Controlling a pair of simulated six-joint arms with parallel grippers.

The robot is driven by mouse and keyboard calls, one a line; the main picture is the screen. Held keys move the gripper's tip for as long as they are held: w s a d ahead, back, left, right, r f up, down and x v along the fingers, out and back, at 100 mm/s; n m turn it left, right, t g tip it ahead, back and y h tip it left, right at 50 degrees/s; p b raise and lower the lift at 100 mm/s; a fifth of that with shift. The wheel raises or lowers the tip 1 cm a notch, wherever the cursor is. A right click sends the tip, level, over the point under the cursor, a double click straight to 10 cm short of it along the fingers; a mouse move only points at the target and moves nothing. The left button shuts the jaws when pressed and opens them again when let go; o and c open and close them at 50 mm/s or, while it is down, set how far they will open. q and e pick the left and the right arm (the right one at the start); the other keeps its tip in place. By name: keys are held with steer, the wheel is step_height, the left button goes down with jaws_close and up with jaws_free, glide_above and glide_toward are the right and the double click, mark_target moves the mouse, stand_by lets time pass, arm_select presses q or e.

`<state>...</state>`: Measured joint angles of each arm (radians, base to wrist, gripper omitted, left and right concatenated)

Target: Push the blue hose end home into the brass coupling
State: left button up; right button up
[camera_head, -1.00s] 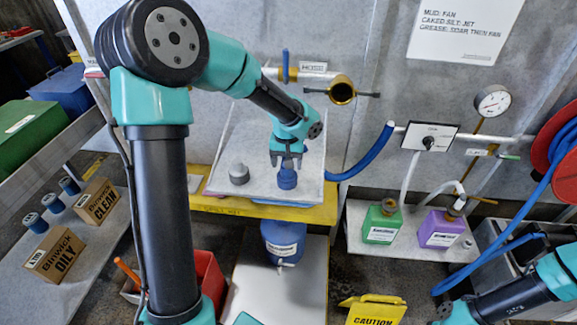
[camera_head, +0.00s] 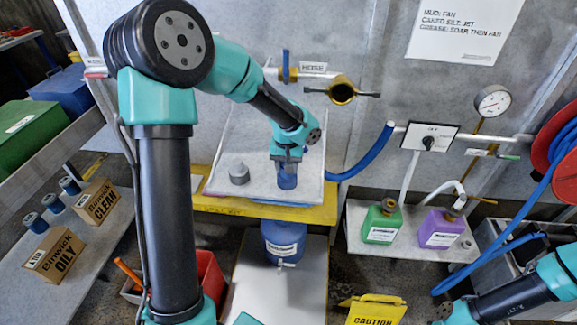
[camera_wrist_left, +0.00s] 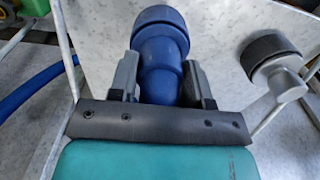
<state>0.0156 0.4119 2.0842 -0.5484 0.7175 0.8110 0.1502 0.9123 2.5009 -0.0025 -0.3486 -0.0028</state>
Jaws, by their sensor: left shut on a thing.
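My right gripper (camera_head: 443,312) is small at the lower right, jaws unclear.
A grey knob-like piece (camera_head: 239,174) stands left of the gripper on the pale tray (camera_head: 222,184). It also shows in the left wrist view (camera_wrist_left: 272,58). Green (camera_head: 382,222) and purple (camera_head: 440,229) bottles stand on a shelf at right.

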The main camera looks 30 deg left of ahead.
arm_select(q)
steer(key=shift+r, duration=2.55)
steer(key=shift+c, duration=0.3)
